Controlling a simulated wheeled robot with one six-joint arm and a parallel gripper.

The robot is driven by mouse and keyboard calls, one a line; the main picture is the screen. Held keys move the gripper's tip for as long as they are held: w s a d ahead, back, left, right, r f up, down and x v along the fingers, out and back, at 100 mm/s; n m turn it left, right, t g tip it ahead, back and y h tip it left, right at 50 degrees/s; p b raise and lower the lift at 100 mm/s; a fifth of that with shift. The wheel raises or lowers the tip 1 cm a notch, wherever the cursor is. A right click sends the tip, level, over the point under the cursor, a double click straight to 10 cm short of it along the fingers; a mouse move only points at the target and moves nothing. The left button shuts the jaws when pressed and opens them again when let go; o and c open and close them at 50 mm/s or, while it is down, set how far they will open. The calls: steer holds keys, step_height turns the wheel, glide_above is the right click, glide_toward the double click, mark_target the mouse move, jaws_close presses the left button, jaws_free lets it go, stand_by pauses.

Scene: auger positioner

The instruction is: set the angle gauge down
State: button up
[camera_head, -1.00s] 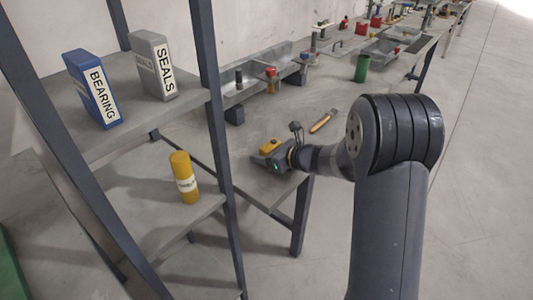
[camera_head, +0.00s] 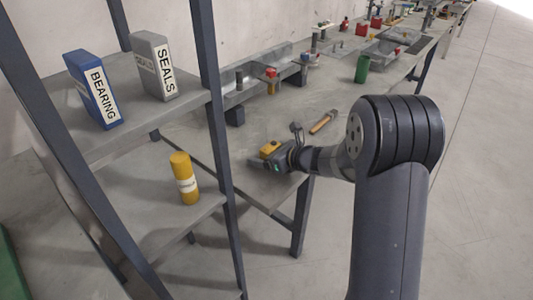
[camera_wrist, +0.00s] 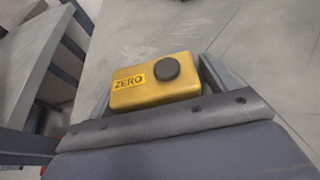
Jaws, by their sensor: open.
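The angle gauge is a yellow block with a ZERO label and a dark round knob, seen in the wrist view (camera_wrist: 140,92) and small in the head view (camera_head: 269,149). It appears to rest on the near end of the grey bench (camera_head: 262,190). My gripper (camera_head: 258,160) is low over the bench with its fingers on either side of the gauge. In the wrist view my gripper (camera_wrist: 158,85) is open, with a gap showing beside the gauge. The gauge's underside is hidden.
A wooden-handled tool (camera_head: 323,122) lies on the bench behind my gripper, and a green cup (camera_head: 362,69) stands farther back. A shelf rack at left holds a blue BEARING box (camera_head: 93,90), a grey SEALS box (camera_head: 154,66) and a yellow cylinder (camera_head: 184,177).

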steer(key=v, duration=1.2)
steer(key=shift+r, duration=0.1)
steer(key=shift+c, duration=0.3)
stand_by(1.1)
